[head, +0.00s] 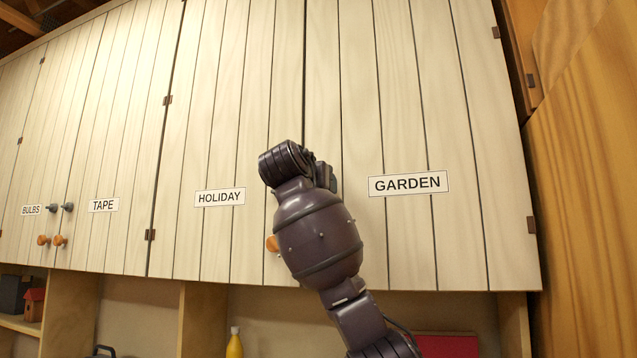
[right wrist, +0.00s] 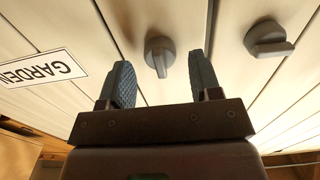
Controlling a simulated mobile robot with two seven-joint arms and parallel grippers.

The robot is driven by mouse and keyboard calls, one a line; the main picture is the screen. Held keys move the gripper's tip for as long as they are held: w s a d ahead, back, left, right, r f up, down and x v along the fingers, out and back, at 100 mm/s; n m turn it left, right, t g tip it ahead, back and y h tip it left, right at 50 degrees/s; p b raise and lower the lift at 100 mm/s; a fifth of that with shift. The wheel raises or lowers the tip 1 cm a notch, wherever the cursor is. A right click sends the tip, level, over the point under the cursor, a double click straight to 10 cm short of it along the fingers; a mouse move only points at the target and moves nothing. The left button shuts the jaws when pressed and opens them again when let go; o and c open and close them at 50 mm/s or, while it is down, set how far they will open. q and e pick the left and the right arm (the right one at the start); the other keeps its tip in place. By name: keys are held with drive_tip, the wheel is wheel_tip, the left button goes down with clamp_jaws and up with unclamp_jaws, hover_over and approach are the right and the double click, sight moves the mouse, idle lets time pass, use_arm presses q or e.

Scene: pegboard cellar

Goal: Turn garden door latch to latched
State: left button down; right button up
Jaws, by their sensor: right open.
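The garden door (head: 410,120) is a pale planked cabinet door with a GARDEN label (head: 408,183), and it looks shut. In the right wrist view, the grey garden latch (right wrist: 159,56) has its handle roughly along the planks. My right gripper (right wrist: 160,62) is open, with one blue finger on each side of this latch and visible gaps between. In the head view my right arm hides the latch and the fingers. The left gripper is not in view.
A second grey latch (right wrist: 268,39) sits close by, its handle across the planks. The HOLIDAY door (head: 220,110) is beside the garden door. An orange knob (head: 271,243) shows partly behind my arm. Shelves below hold a yellow bottle (head: 235,343).

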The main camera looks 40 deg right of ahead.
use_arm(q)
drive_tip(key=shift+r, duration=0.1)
use_arm(e)
drive_tip(key=shift+w+d, duration=0.2)
drive_tip(key=shift+d, duration=0.2)
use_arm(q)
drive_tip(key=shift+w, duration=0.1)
use_arm(e)
drive_tip(key=c, duration=0.9)
drive_tip(key=shift+c, duration=0.2)
